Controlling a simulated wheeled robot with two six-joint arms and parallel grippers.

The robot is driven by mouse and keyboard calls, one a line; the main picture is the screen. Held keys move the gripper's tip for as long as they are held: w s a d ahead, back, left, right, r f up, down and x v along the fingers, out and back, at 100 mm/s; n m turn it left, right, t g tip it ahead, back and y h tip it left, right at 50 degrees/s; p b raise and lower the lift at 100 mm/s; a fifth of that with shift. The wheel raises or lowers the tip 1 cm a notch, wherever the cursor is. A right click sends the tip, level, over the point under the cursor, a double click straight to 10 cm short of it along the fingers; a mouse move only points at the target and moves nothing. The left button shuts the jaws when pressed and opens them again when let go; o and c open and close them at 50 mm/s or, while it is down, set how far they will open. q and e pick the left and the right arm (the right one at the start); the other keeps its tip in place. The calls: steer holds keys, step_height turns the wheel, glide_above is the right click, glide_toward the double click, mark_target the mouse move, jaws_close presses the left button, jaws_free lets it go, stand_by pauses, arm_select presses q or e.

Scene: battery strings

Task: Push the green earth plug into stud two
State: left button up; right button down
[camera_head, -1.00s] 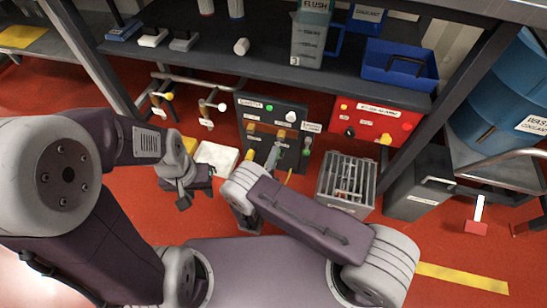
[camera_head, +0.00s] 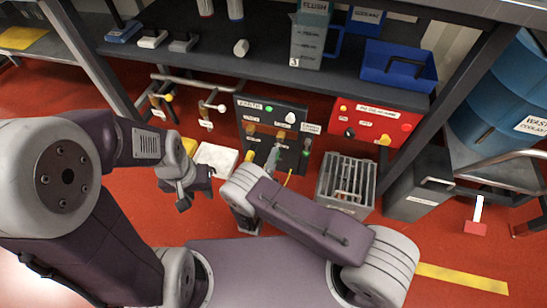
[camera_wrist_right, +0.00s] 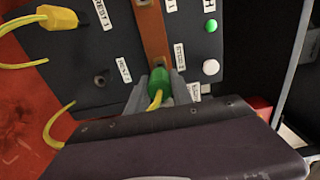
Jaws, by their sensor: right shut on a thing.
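The green earth plug (camera_wrist_right: 160,84) is between the fingers of my right gripper (camera_wrist_right: 158,88), which is shut on it, with a yellow cable trailing from its back. Its front meets the lower end of an orange strip on the dark panel (camera_wrist_right: 85,55); the contact is hidden, so I cannot tell how deep it sits. The small label beside it is too blurred to read surely. In the head view my right gripper (camera_head: 271,160) is at the lower part of the panel (camera_head: 243,112). My left gripper (camera_head: 190,198) hangs away from the panel, its jaws unclear.
A yellow plug (camera_wrist_right: 58,17) and a bare dark stud (camera_wrist_right: 101,79) are left of the green plug in the wrist view. A red panel (camera_head: 375,118), a wire basket (camera_head: 346,182) and a grey case (camera_head: 418,185) stand to the right. A shelf overhangs the panels.

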mark_target(277, 146)
steer(key=shift+b+x, duration=0.5)
steer(key=shift+x, duration=1.8)
steer(key=c, duration=1.1)
jaws_free()
steer(key=shift+o, duration=0.2)
steer(key=p+v, duration=0.1)
steer(key=v, duration=0.8)
steer(key=shift+p, duration=0.4)
steer(key=shift+w, duration=0.1)
